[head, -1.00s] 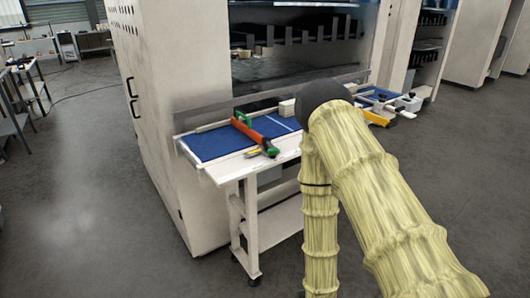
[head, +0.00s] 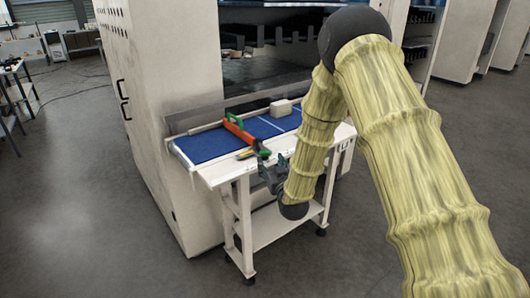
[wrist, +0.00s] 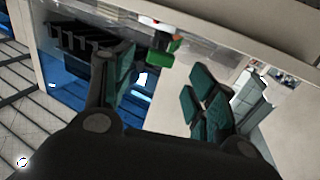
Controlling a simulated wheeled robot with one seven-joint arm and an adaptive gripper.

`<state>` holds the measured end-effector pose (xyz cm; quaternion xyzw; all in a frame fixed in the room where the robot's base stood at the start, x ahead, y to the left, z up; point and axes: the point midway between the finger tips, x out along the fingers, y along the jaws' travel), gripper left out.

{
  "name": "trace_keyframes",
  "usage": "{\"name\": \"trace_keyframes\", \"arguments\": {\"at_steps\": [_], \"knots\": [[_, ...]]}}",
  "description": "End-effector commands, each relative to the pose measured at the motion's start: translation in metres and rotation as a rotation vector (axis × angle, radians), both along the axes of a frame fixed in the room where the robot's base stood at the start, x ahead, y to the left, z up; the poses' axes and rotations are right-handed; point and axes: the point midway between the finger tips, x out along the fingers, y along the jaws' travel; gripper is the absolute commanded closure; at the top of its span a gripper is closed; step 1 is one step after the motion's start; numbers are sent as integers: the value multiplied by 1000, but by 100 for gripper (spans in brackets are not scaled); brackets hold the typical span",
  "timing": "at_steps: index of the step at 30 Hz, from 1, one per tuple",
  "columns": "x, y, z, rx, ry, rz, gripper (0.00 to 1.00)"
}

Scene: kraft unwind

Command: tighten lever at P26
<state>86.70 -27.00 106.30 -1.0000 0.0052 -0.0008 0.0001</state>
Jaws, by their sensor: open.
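An orange bar (head: 240,131) with a green piece at each end lies across the blue top of a white side table. Its near green end (head: 264,153) is at the table's front edge; I cannot read a P26 label. In the wrist view, a green block (wrist: 163,48) with a bit of red shows ahead, between and beyond the fingers. My gripper (head: 268,176) is just in front of and below the near green end in the head view. In the wrist view my gripper (wrist: 165,82) is open, its green-padded fingers apart with nothing between them.
The white table (head: 220,178) stands against a large pale machine (head: 165,110). A yellow-and-dark tool (head: 246,154) lies beside the bar's near end. A pale block (head: 281,107) sits farther right on the table. The floor in front is clear.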

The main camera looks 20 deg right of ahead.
Motion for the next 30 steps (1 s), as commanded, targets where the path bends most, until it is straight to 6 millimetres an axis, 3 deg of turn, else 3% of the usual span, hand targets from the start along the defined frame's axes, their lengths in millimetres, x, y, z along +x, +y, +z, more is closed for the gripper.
{"name": "trace_keyframes", "arguments": {"at_steps": [6,14,27,30], "knots": [[37,0,3,0,-1,0,43],[67,0,1,1,1,0,43],[75,0,0,0,1,0,43],[75,0,0,0,1,0,59]]}}
